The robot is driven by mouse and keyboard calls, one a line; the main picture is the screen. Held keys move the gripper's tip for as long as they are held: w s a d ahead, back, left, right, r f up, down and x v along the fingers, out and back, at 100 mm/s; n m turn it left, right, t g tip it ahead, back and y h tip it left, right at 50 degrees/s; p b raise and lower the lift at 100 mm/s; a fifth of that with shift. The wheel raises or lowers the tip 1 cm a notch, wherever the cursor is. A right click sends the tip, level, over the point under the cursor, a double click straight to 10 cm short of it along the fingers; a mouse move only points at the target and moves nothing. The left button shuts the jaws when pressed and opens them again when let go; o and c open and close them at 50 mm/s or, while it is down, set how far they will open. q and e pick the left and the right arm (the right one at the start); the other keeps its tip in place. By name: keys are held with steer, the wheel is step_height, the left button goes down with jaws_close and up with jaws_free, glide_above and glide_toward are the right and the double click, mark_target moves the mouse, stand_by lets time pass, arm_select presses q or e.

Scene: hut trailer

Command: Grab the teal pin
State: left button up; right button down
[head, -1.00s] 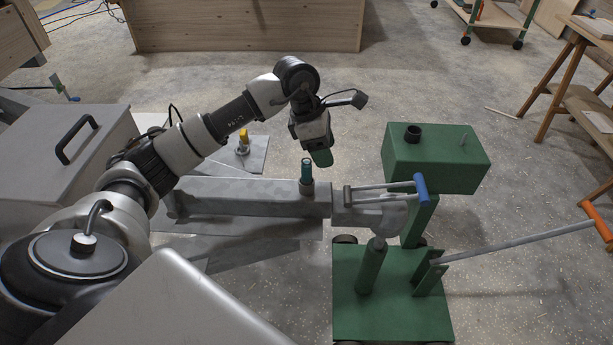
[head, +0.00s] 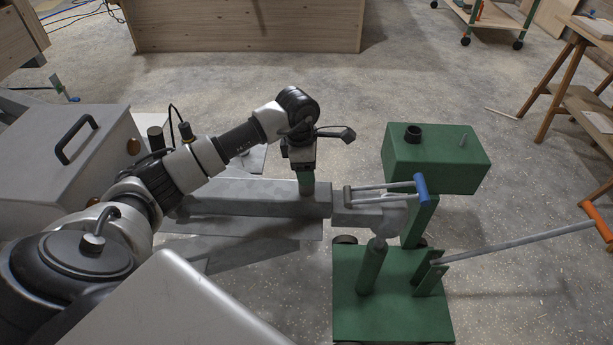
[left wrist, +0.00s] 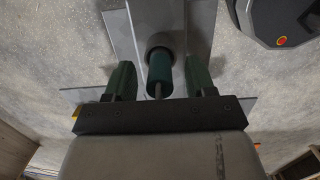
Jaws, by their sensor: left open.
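The teal pin (left wrist: 159,66) shows in the left wrist view, upright in a round grey collar on the grey trailer drawbar (head: 245,200). My left gripper (head: 306,182) points down over the drawbar near its coupling end. In the left wrist view its two green fingers (left wrist: 160,78) are apart, one on each side of the pin, with a gap visible on both sides. In the head view the gripper covers the pin, so how deep the fingers sit around it is hard to tell. My right gripper is not in view.
The grey coupling (head: 372,216) with a blue-ended handle (head: 421,187) lies just right of the gripper. A green wheeled stand (head: 390,295) and a green box (head: 440,160) are further right. A grey case (head: 65,165) stands left.

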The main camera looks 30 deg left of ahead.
arm_select(q)
steer(key=shift+f, duration=0.6)
steer(key=shift+r, duration=0.1)
jaws_close()
